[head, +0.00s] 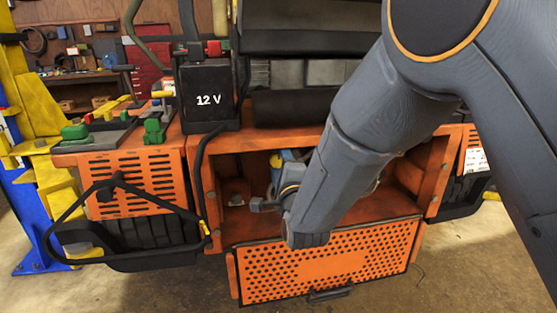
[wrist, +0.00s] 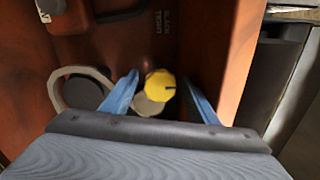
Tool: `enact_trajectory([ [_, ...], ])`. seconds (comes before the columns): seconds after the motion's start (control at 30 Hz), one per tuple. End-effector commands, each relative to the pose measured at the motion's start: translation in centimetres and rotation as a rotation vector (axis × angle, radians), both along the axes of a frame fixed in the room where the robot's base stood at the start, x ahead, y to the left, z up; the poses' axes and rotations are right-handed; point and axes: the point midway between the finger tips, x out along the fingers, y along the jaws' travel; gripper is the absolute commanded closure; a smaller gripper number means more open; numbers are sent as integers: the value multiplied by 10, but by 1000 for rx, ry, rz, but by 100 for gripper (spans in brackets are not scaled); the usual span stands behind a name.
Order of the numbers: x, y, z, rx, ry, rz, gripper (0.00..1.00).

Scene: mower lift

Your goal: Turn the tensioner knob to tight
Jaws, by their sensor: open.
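The yellow tensioner knob (wrist: 160,85) shows in the wrist view, round, with a dark mark toward its right side. It lies in the gap between the two blue fingers of my gripper (wrist: 159,77). The fingers are open, with one on each side of the knob; I cannot tell whether their tips reach its depth.
The orange mower bay (head: 211,180) has side walls close around my gripper. A perforated orange panel (head: 325,268) hangs open below it. A pale ring (wrist: 55,92) is left of the fingers in the wrist view. A 12 V battery (head: 207,85) stands above left.

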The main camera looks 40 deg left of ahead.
Motion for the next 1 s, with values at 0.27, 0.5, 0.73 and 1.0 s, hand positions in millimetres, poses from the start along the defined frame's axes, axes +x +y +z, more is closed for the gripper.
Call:
enact_trajectory([
  [0.27, -23, -34, -4, -1, 1, 0, 46],
  [0.5, -39, -57, -7, 0, 1, 0, 46],
  [0.73, -42, -61, -6, 1, 0, -1, 46],
  [1.0, -41, -61, -6, 0, 1, -1, 46],
])
